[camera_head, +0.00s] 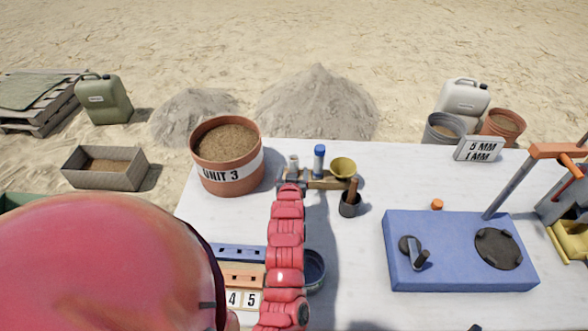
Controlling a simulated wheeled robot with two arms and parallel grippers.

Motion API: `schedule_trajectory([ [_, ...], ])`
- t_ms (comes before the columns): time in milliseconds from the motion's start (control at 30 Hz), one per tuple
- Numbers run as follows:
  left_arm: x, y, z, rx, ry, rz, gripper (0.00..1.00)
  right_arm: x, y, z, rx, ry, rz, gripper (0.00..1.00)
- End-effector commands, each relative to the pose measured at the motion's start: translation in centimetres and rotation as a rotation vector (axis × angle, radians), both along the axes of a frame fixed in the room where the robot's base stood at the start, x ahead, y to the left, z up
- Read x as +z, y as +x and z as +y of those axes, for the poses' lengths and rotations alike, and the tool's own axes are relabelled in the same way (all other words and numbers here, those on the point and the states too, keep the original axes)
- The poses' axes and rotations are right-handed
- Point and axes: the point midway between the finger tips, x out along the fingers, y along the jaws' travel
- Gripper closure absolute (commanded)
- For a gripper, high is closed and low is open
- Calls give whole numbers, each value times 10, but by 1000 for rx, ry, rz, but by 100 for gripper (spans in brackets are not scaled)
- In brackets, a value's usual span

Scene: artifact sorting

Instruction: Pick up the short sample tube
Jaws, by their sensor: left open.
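A small pale-capped tube (293,161), the shorter of two, stands upright at the left end of a wooden rack (326,183) near the table's far edge. A taller blue-capped tube (319,157) stands to its right in the same rack. My left gripper (290,186), at the end of my red arm, is open just in front of the short tube. The wrist hides its fingers and the tube's lower part, so I cannot tell whether they touch. My right gripper is not in view.
A large UNIT 3 pot (226,155) stands close on the left. A blue machine (455,255) fills the right.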

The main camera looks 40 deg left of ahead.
Motion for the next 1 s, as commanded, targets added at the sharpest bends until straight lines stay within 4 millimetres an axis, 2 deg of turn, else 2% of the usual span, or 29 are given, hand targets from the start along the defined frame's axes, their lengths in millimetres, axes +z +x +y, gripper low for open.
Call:
schedule_trajectory([
  [267, -3, 11, 8, 1, -1, 1, 22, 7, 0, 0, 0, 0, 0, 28],
  [600, -17, 40, 26, 2, -1, -2, 22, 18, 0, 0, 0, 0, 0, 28],
  [967, -20, 45, 29, 2, 0, -1, 22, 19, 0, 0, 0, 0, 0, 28],
  [1000, -20, 45, 29, 1, 0, -1, 26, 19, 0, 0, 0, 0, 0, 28],
])
